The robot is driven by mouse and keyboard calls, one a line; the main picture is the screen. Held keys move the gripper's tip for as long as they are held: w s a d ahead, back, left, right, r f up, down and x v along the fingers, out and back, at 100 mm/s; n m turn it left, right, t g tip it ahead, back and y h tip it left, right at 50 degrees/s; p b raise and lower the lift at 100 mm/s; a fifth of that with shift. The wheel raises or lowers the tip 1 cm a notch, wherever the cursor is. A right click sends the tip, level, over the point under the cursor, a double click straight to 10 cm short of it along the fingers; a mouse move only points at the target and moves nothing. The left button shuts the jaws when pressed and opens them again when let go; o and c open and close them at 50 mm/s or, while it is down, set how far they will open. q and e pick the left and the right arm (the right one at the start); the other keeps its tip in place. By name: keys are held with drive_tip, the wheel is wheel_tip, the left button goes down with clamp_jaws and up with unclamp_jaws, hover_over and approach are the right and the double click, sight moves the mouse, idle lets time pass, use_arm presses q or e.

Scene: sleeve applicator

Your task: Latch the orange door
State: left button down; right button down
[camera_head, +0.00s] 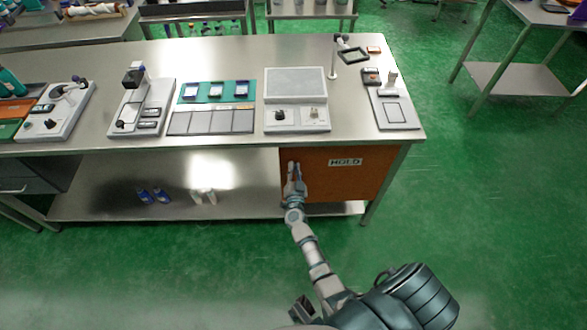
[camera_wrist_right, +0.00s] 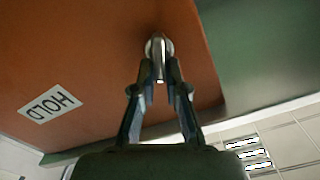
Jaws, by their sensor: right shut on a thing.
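The orange door (camera_head: 355,185) is under the right end of the metal bench and carries a white HOLD label (camera_head: 346,162). The door (camera_wrist_right: 90,50) fills much of the wrist view, where its label (camera_wrist_right: 49,104) appears turned around. A metal latch handle (camera_wrist_right: 155,46) sticks out near the door's edge. My right gripper (camera_head: 293,170) is at the left side of the door in the head view. In the wrist view its fingers (camera_wrist_right: 159,72) are closed on the handle's end. The handle is mostly hidden by the gripper in the head view. My left gripper is not seen.
The bench top (camera_head: 225,60) above holds several devices, including a grey-topped unit (camera_head: 296,85). The open lower shelf (camera_head: 240,185) left of the door holds blue bottles (camera_head: 152,195) and white items (camera_head: 204,197). Green floor (camera_head: 150,270) in front is clear.

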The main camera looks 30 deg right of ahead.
drive_tip(key=m, duration=0.3)
drive_tip(key=shift+s+d+f+m, duration=0.15)
drive_tip(key=shift+d+f+m, duration=0.05)
drive_tip(key=shift+m, duration=0.2)
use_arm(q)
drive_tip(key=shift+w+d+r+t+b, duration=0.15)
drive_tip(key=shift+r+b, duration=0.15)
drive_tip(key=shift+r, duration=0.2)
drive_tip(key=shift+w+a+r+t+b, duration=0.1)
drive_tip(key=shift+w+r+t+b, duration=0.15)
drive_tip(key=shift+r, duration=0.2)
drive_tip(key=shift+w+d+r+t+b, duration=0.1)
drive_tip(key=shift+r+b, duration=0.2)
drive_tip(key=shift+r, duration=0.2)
use_arm(e)
drive_tip(key=shift+s+d+f+m, duration=0.1)
drive_tip(key=shift+f+m, duration=0.15)
drive_tip(key=shift+m, duration=1.3)
drive_tip(key=shift+s+d+f+m, duration=0.1)
drive_tip(key=shift+f+m, duration=0.15)
drive_tip(key=shift+m, duration=1.25)
drive_tip(key=shift+d+f+m, duration=0.1)
drive_tip(key=shift+f+m, duration=0.15)
drive_tip(key=shift+m, duration=1.3)
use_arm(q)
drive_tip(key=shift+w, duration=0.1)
use_arm(e)
drive_tip(key=shift+a, duration=0.1)
